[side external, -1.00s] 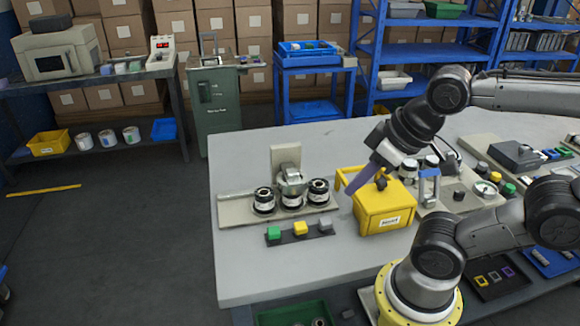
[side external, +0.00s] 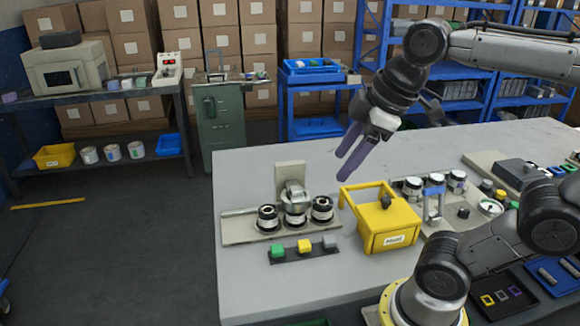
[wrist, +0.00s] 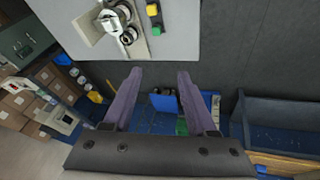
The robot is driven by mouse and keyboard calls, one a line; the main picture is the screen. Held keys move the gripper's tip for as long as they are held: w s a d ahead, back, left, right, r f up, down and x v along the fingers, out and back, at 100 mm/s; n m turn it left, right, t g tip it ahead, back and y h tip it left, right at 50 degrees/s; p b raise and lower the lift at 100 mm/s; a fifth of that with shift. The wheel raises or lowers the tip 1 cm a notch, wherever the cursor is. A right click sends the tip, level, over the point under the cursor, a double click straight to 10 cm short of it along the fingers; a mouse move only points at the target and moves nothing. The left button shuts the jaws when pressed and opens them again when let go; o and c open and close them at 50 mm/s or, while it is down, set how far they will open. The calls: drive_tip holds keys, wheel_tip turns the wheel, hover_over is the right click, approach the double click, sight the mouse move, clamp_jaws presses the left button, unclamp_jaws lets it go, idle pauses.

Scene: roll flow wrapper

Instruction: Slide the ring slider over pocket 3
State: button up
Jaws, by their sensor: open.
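A beige station (side external: 235,228) stands on the left of the grey table with three black-and-silver round pockets in a row: left (side external: 268,218), middle (side external: 295,216), right (side external: 321,209). A silver metal piece (side external: 293,195) stands at the middle one; I cannot tell if it is the ring slider. No pocket numbers are readable. The station also shows at the top of the wrist view (wrist: 93,27). My gripper (side external: 344,167) has purple fingers, open and empty, held in the air above and right of the station. The wrist view shows the fingers (wrist: 160,72) apart with nothing between.
A yellow bin (side external: 385,220) with a raised handle stands right of the station. A dark strip (side external: 290,253) with green, yellow and grey blocks lies in front. A second station with a blue-topped bridge (side external: 434,195) is farther right. The table's left front is clear.

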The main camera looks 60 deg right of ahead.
drive_tip(key=w+d+r+n+g, duration=0.1)
drive_tip(key=w+d+r+n, duration=0.25)
drive_tip(key=w, duration=0.45)
drive_tip(key=g, duration=0.4)
hover_over(290, 163)
wheel_tip(290, 163, down, 11)
drive_tip(key=shift+m, duration=0.35)
wheel_tip(290, 163, down, 13)
clamp_jaws()
